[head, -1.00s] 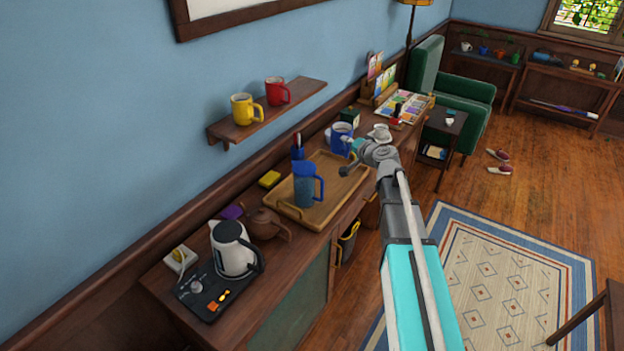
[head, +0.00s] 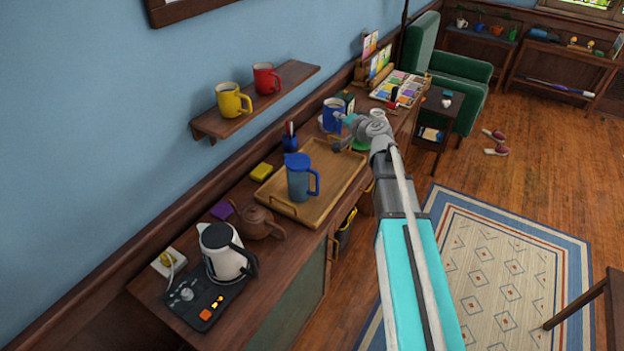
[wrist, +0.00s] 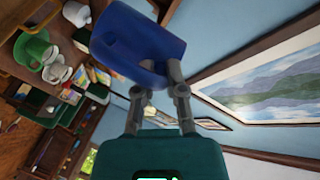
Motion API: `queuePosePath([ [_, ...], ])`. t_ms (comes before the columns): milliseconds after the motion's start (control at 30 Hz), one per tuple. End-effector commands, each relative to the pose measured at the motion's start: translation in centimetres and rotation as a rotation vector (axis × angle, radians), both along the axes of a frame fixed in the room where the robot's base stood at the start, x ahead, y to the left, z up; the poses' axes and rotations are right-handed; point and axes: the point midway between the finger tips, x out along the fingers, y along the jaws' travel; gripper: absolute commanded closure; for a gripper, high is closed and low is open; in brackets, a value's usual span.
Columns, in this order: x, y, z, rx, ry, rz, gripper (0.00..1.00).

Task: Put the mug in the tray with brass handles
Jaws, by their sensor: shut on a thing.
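The blue mug (head: 333,113) is at the far end of the tray in the head view. In the wrist view the blue mug (wrist: 135,45) fills the upper middle. My gripper (wrist: 160,85) is shut on it, with its fingers at the handle side; the exact contact is partly hidden. In the head view my gripper (head: 346,129) is beside the mug on its right, partly hidden by my arm. The wooden tray with brass handles (head: 338,160) lies on the sideboard, nearer the camera than the mug. A blue lidded pitcher (head: 299,178) stands on it.
Yellow (head: 230,101) and red (head: 265,78) mugs stand on a wall shelf (head: 295,80) left of the tray. A brown teapot (head: 258,222) and a kettle (head: 222,255) stand nearer. Much of the tray right of and behind the pitcher is clear.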

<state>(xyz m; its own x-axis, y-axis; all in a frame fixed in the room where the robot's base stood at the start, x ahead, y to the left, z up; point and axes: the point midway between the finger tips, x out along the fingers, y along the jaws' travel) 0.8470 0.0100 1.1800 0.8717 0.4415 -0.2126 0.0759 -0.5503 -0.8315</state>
Motion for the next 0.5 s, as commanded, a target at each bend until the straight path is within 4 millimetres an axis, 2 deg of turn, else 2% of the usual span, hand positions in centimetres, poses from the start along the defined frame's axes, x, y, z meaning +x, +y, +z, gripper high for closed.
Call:
queuePosePath([
  [267, 0.0, -0.1, -0.5, 0.000, 0.000, 0.001, 1.00],
  [500, -0.2, -0.7, -2.9, 0.000, 0.002, 0.008, 1.00],
])
